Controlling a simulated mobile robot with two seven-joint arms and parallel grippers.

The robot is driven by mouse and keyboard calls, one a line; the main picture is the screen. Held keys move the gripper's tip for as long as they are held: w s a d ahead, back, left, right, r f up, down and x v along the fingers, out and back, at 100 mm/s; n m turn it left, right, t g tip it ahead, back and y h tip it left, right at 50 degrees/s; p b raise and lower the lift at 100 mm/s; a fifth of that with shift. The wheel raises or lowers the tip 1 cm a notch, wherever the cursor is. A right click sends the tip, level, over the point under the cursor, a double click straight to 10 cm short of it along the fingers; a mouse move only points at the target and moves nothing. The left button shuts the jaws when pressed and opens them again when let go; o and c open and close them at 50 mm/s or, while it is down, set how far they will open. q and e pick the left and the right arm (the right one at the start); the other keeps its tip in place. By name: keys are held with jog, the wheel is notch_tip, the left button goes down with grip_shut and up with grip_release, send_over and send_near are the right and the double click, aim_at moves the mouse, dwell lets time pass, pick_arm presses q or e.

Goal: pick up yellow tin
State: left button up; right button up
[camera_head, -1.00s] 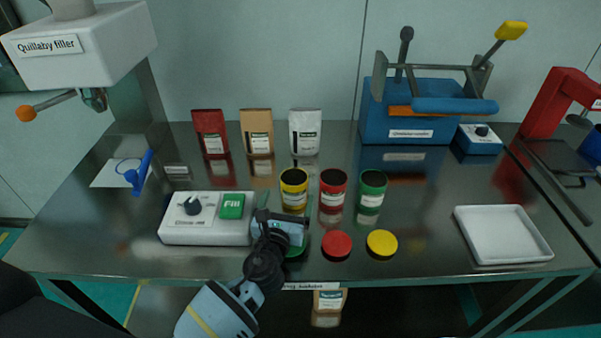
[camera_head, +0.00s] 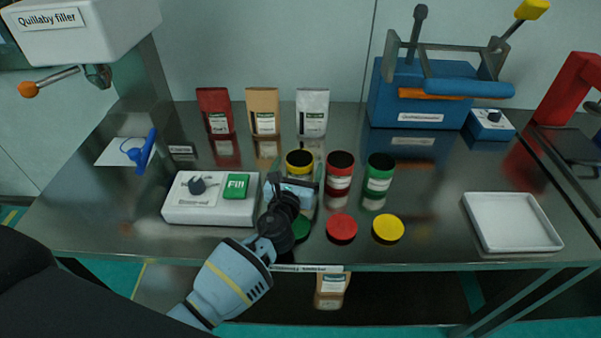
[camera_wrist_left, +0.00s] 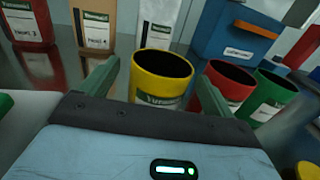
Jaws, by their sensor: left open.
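The yellow tin (camera_head: 299,161) is an open-topped can with a dark inside and a white label. It stands upright on the steel table, at the left end of a row of tins. In the left wrist view the yellow tin (camera_wrist_left: 160,78) stands ahead of and between the two fingers. My left gripper (camera_head: 296,180) is open, low over the table just in front of the tin, and hides its lower part. In the left wrist view the left gripper (camera_wrist_left: 152,85) has its fingers apart with nothing clamped. My right gripper is not in view.
A red tin (camera_head: 339,173) and a green tin (camera_head: 379,177) stand close to the right. Red (camera_head: 342,227), yellow (camera_head: 388,229) and green (camera_head: 298,228) lids lie in front. A control box (camera_head: 210,210) is left; a white tray (camera_head: 512,222) is right. Pouches (camera_head: 263,111) stand behind.

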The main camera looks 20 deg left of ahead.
pick_arm(q)
jog(key=shift+w+f, duration=0.2)
jog(key=shift+w, duration=0.85)
jog(key=shift+w+a+r, duration=0.1)
jog(key=shift+w, duration=0.1)
jog(key=shift+c, duration=0.3)
jog(key=c, duration=1)
jog(key=shift+r, duration=0.15)
